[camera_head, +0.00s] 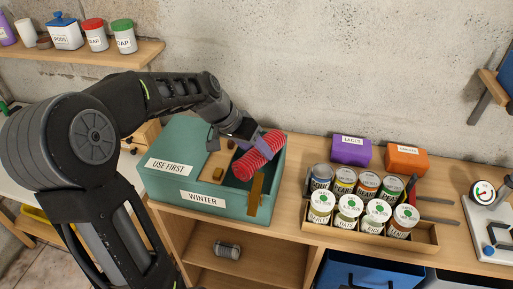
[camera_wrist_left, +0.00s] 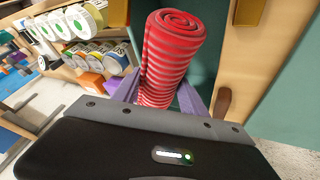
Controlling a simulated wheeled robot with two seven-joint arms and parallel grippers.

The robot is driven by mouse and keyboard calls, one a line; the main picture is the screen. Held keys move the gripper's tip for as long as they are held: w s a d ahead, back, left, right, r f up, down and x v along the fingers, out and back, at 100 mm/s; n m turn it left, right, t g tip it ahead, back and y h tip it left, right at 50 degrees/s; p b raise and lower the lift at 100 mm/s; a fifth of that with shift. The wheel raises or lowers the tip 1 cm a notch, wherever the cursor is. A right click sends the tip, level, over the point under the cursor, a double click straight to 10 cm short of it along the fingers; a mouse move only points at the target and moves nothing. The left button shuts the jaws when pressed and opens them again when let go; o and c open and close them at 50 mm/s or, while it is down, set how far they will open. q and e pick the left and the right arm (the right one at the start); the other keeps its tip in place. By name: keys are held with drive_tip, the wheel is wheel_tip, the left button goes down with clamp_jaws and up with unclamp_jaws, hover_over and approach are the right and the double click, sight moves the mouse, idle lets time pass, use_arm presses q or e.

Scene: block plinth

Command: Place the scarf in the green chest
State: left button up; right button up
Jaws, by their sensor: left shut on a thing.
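The scarf (camera_head: 260,156) is a red striped roll. My left gripper (camera_head: 258,149) is shut on it, with a purple finger on each side of the roll in the left wrist view (camera_wrist_left: 172,60). The green chest (camera_head: 215,170) stands on the wooden bench and carries the labels "USE FIRST" and "WINTER". The scarf is tilted over the open right part of the chest. I cannot tell whether it touches the chest's inside. My right gripper is not in view.
A wooden piece (camera_head: 255,194) stands at the chest's front right wall. A wooden tray (camera_head: 425,244) of several labelled cans is to the right. A purple box (camera_head: 350,150) and an orange box (camera_head: 406,158) stand behind the cans. A shelf (camera_head: 85,54) with jars is upper left.

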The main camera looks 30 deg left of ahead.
use_arm(q)
drive_tip(key=shift+f+b, duration=0.25)
drive_tip(key=shift+b, duration=0.1)
drive_tip(key=o, duration=1.5)
drive_tip(key=shift+r, duration=0.1)
drive_tip(key=shift+r, duration=0.1)
drive_tip(key=shift+r+p, duration=0.15)
drive_tip(key=shift+p, duration=0.25)
drive_tip(key=shift+s+a+r, duration=0.1)
drive_tip(key=shift+a+r, duration=0.05)
drive_tip(key=shift+r, duration=0.1)
drive_tip(key=b+v, duration=0.1)
drive_tip(key=v, duration=1)
drive_tip(key=shift+r+b, duration=0.2)
drive_tip(key=shift+b, duration=0.2)
drive_tip(key=shift+s, duration=0.1)
